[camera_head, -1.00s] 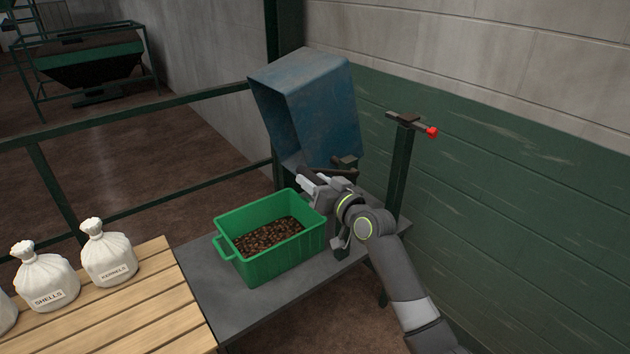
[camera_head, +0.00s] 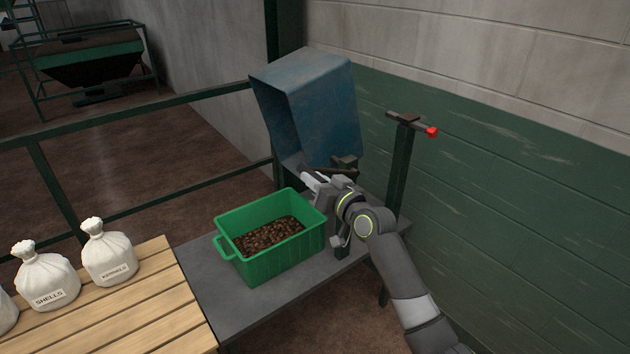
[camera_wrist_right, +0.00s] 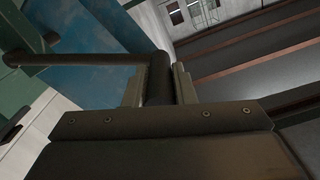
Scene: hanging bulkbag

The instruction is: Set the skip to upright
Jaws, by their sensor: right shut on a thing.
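The blue skip (camera_head: 325,110) is tipped over, its open mouth facing left and down above the green crate. Its blue side also shows in the right wrist view (camera_wrist_right: 95,85). My right gripper (camera_head: 308,175) is at the skip's lower edge. In the right wrist view my right gripper (camera_wrist_right: 160,88) is shut on a dark bar-like handle (camera_wrist_right: 100,59) that bends off to the left beside the skip. How the handle joins the skip is hidden. My left gripper is not in view.
A green crate (camera_head: 230,229) of brown nuts stands on a grey table (camera_head: 205,285) below the skip. A post with a red-tipped latch (camera_head: 415,125) stands to the right. White sacks (camera_head: 108,252) sit on a slatted bench at left. A green rail runs behind.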

